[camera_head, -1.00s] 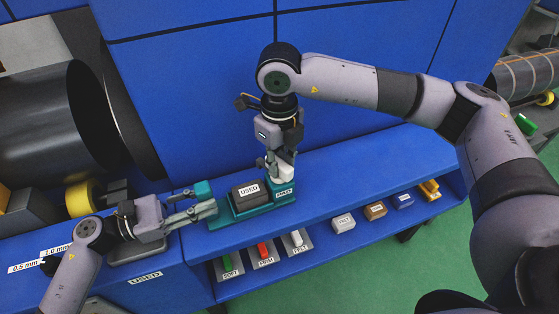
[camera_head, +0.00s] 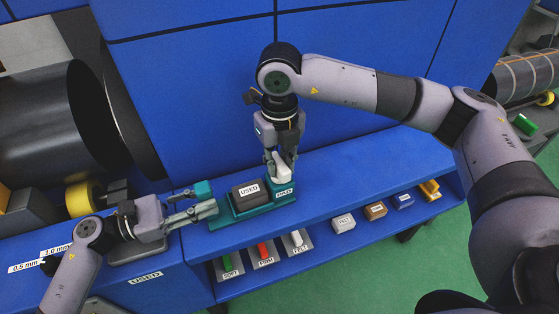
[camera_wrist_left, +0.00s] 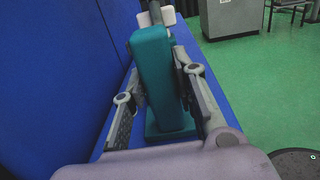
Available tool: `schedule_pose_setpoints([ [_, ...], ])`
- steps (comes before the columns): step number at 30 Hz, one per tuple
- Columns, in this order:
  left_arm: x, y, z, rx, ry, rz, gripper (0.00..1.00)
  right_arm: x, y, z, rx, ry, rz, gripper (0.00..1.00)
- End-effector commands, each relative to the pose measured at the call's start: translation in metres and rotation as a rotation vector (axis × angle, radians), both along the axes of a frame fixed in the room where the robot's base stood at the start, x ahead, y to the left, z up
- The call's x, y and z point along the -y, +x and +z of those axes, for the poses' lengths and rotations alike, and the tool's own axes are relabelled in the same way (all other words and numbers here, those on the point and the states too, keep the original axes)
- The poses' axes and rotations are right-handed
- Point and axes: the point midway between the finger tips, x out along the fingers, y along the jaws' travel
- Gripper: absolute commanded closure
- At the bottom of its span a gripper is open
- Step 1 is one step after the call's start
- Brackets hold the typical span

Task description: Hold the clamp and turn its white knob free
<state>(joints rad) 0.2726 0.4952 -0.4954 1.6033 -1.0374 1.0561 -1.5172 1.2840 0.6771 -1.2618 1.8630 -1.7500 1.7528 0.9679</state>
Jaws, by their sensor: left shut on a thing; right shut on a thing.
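The teal clamp (camera_head: 222,219) lies on the blue shelf, with a dark block labelled USED (camera_head: 249,190) in it and a PAD label at its right end. My left gripper (camera_head: 207,207) is shut on the clamp's left end; in the left wrist view its fingers sit either side of the teal body (camera_wrist_left: 155,60). The white knob (camera_head: 283,174) is at the clamp's right end. My right gripper (camera_head: 281,163) points down from above and is shut on the knob, partly hiding it. A white part, perhaps the knob, shows at the top of the left wrist view.
The blue ledge right of the clamp is clear.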

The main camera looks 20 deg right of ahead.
Motion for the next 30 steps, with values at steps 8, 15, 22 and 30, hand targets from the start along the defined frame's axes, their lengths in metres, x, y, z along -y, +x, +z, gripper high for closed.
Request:
schedule_pose_setpoints([
  [8, 0.001, -0.001, -0.001, -0.002, 0.000, -0.004, 1.00, 0.000, 0.001, 0.000, 0.003, 0.000, 0.001, 0.68],
  [15, 0.000, -0.001, -0.001, -0.002, 0.000, -0.003, 1.00, 0.000, 0.000, 0.000, 0.001, 0.000, 0.001, 0.60],
  [22, 0.000, -0.001, -0.001, -0.002, 0.000, -0.002, 1.00, 0.000, 0.000, 0.004, 0.002, 0.000, 0.001, 0.60],
  [30, 0.000, -0.001, -0.001, -0.002, 0.000, -0.002, 1.00, 0.000, 0.002, 0.050, 0.005, 0.001, 0.000, 0.60],
])
